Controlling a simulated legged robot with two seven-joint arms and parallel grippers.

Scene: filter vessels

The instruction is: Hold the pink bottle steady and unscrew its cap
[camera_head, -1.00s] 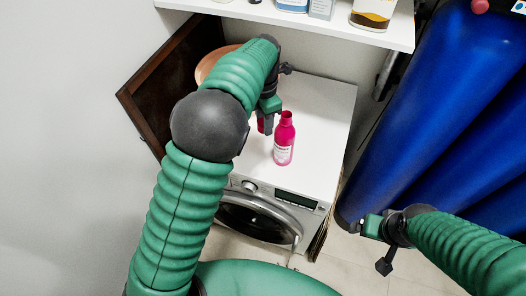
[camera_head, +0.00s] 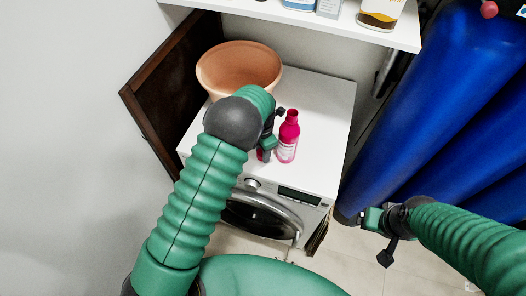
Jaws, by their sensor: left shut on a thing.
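The pink bottle (camera_head: 288,142) stands upright on the white top of the washing machine, near its front edge. Its narrow neck points up, and I cannot tell from here whether its mouth is bare. My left gripper (camera_head: 267,152) is just left of the bottle, low by the front edge, partly hidden by my arm. It is shut on a small pink piece (camera_head: 261,155) that looks like the cap, mostly hidden. My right gripper (camera_head: 370,218) is far to the right of the machine, above the floor, away from the bottle. Its fingers are too small to read.
A terracotta bowl (camera_head: 240,66) sits at the back left of the washing machine (camera_head: 330,100). A dark wooden panel (camera_head: 165,85) stands at left. A white shelf (camera_head: 330,25) with containers hangs above. Large blue cylinders (camera_head: 440,110) fill the right. The machine top is clear right of the bottle.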

